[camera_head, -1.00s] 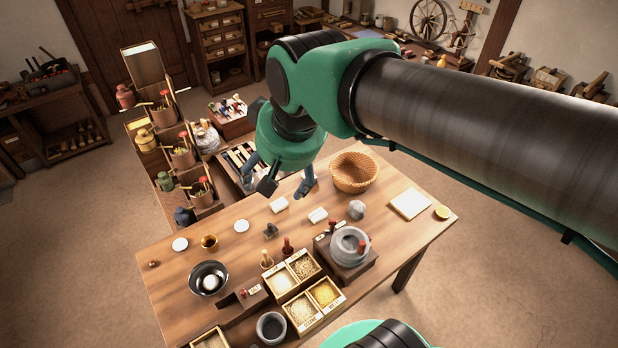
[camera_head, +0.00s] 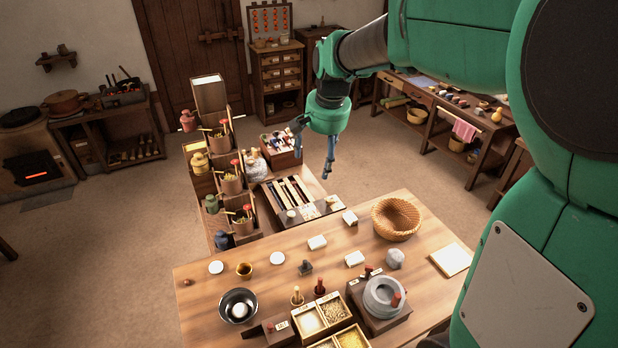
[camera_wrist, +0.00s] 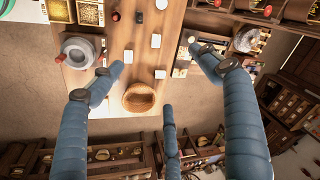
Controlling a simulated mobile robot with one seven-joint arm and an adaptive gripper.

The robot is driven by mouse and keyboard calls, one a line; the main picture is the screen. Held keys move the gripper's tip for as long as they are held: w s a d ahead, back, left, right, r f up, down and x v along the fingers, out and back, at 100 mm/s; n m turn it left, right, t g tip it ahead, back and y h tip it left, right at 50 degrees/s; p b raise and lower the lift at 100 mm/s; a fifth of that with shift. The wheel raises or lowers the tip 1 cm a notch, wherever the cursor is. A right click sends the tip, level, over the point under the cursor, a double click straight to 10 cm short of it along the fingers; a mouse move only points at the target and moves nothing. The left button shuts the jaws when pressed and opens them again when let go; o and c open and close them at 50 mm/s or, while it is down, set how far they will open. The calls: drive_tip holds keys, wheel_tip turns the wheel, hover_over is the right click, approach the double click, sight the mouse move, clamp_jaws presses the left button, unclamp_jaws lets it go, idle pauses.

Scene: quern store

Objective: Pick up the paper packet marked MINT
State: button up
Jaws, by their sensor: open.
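My gripper (camera_head: 314,147) is open and empty, high above the back edge of the table. In the wrist view its blue fingers (camera_wrist: 155,61) are spread wide, with the packets far below between them.
A wicker basket (camera_head: 397,219) stands at the table's back right, beside the packets. A stone quern (camera_head: 384,297) and grain boxes (camera_head: 308,319) fill the front. A tray of tools (camera_head: 292,193) and stepped shelves (camera_head: 229,184) stand behind and left. The air around my gripper is clear.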

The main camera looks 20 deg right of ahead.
drive_tip(key=w+d+f+m+g+p, duration=0.15)
drive_tip(key=w+d+f+m, duration=0.35)
drive_tip(key=w+d+f, duration=1.1)
drive_tip(key=w+d+f+m, duration=0.1)
drive_tip(key=d+f, duration=0.3)
drive_tip(key=f, duration=0.3)
drive_tip(key=w+d+f+m+g+y, duration=0.1)
drive_tip(key=d+f, duration=0.3)
drive_tip(key=f, duration=0.4)
drive_tip(key=w+d+f+m+p, duration=0.1)
drive_tip(key=d+f+m, duration=0.2)
drive_tip(key=d+f, duration=0.2)
wheel_tip(320, 180, down, 4)
drive_tip(key=shift+r+y, duration=0.25)
drive_tip(key=shift+y, duration=0.15)
drive_tip(key=shift+w, duration=0.1)
hover_over(351, 216)
drive_tip(key=shift+w+d+f, duration=0.1)
drive_tip(key=shift+d+f, duration=0.1)
drive_tip(key=shift+f, duration=1.95)
drive_tip(key=shift+w+d+f, duration=0.1)
drive_tip(key=shift+d+f, duration=0.05)
drive_tip(key=shift+f, duration=1.95)
drive_tip(key=shift+s+a+f+b, duration=0.1)
drive_tip(key=shift+a+f+b, duration=0.1)
drive_tip(key=shift+f, duration=1.1)
drive_tip(key=shift+s+a+f+b, duration=0.1)
drive_tip(key=shift+a+f+b, duration=0.1)
drive_tip(key=shift+f, duration=1.05)
